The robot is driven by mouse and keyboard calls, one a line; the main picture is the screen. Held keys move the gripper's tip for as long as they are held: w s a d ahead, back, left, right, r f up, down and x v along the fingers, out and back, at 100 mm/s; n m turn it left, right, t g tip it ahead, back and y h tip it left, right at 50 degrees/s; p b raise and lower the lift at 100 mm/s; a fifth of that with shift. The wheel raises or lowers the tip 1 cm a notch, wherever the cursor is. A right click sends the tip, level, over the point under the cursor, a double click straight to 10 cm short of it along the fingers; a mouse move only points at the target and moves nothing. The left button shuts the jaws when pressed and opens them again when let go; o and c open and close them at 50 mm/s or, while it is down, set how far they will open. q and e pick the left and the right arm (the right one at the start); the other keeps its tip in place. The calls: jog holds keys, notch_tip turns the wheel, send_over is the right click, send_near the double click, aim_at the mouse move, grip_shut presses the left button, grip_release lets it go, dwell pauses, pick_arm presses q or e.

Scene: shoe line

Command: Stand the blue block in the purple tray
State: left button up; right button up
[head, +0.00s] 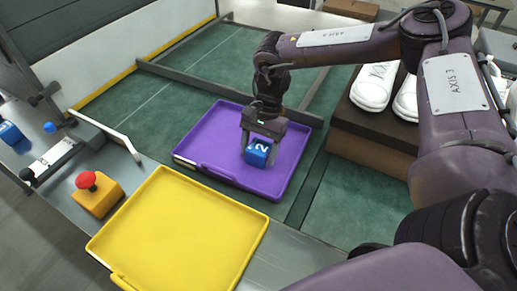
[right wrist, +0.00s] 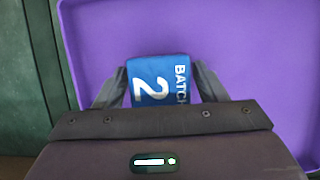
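The blue block (head: 257,153) carries a white "2" and sits between the fingers of my right gripper (head: 262,140). In the right wrist view the block (right wrist: 161,80) also shows "BATCH" lettering, and the right gripper's fingers (right wrist: 160,88) lie close against both its sides. The purple tray (head: 206,133) lies on the green surface, and the block and gripper are over its right half. I cannot tell whether the block's underside touches the tray floor. The tray also fills much of the right wrist view (right wrist: 245,50). My left gripper is not in view.
An empty yellow tray (head: 180,235) lies in front of the purple tray. A yellow box with a red button (head: 96,192) stands at the left. White shoes (head: 374,86) sit on a brown box (head: 365,140) to the right. Another blue item (head: 10,132) is at the far left.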

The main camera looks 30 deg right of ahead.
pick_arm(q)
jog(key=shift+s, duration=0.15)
pick_arm(e)
jog(key=shift+o, duration=0.4)
jog(key=shift+r, duration=0.1)
pick_arm(q)
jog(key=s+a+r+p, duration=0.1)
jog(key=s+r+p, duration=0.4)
jog(key=p, duration=0.3)
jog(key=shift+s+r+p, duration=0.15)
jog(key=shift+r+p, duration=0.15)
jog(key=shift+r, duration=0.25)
pick_arm(e)
jog(key=v, duration=1.2)
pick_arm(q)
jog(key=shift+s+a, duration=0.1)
